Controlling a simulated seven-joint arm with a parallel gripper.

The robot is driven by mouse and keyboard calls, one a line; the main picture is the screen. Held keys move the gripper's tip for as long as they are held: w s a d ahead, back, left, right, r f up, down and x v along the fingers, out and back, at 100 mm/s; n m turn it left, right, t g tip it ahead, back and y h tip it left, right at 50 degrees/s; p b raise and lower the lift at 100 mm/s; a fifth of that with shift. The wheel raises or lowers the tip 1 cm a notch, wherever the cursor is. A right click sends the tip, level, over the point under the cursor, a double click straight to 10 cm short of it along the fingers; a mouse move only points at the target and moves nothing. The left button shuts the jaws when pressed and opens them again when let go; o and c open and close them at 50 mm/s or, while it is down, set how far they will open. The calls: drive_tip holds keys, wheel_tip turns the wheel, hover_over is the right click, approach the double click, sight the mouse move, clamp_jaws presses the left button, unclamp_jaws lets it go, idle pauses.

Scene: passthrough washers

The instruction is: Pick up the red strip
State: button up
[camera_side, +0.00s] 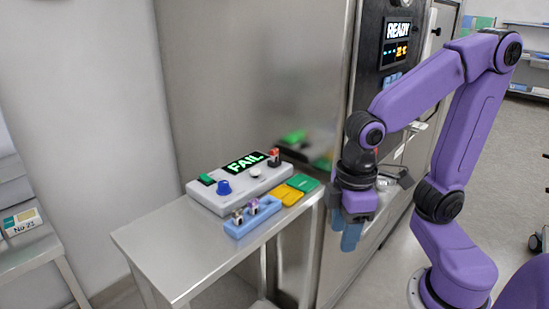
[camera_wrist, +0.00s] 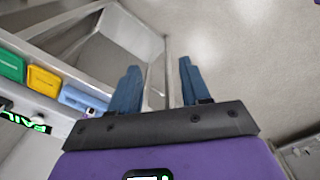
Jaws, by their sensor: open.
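A small red upright piece (camera_side: 274,156), which may be the red strip, stands at the right end of the grey console (camera_side: 205,198) on the steel table. It is too small to make out its shape. The blue holder (camera_side: 236,230) in front of the console carries small pieces with white, dark and purple parts. My gripper (camera_side: 352,232) hangs fingers down to the right of the table, apart from all of these. In the wrist view my gripper (camera_wrist: 160,68) has its two blue fingers spread with nothing between them. No red piece can be made out there.
The console shows a green FAIL. Yellow (camera_side: 288,195) and green (camera_side: 304,183) pads lie beside the holder at the right edge of the table (camera_side: 165,245). The table's front left is clear.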

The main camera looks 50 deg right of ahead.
drive_tip(key=w+r+m+h, duration=0.1)
drive_tip(key=w+r+m, duration=0.1)
drive_tip(key=w+m, duration=0.35)
drive_tip(key=w+r+m, duration=0.3)
drive_tip(key=w, duration=0.6)
drive_tip(key=w+r+m+h, duration=0.15)
drive_tip(key=w+m, duration=0.25)
drive_tip(key=w, duration=0.4)
drive_tip(key=w+d+r+m, duration=0.3)
drive_tip(key=w+d+m, duration=0.4)
drive_tip(key=w, duration=0.2)
drive_tip(key=m+h, duration=0.2)
drive_tip(key=m, duration=0.6)
hover_over(274, 149)
drive_tip(key=a, duration=0.2)
drive_tip(key=f, duration=0.5)
drive_tip(key=s+f, duration=0.1)
drive_tip(key=f, duration=0.2)
drive_tip(key=shift+a+f, duration=0.1)
drive_tip(key=shift+f, duration=0.2)
drive_tip(key=shift+w+x, duration=0.15)
drive_tip(key=shift+x, duration=1.4)
drive_tip(key=shift+w+x, duration=0.15)
drive_tip(key=shift+x, duration=1.35)
clamp_jaws()
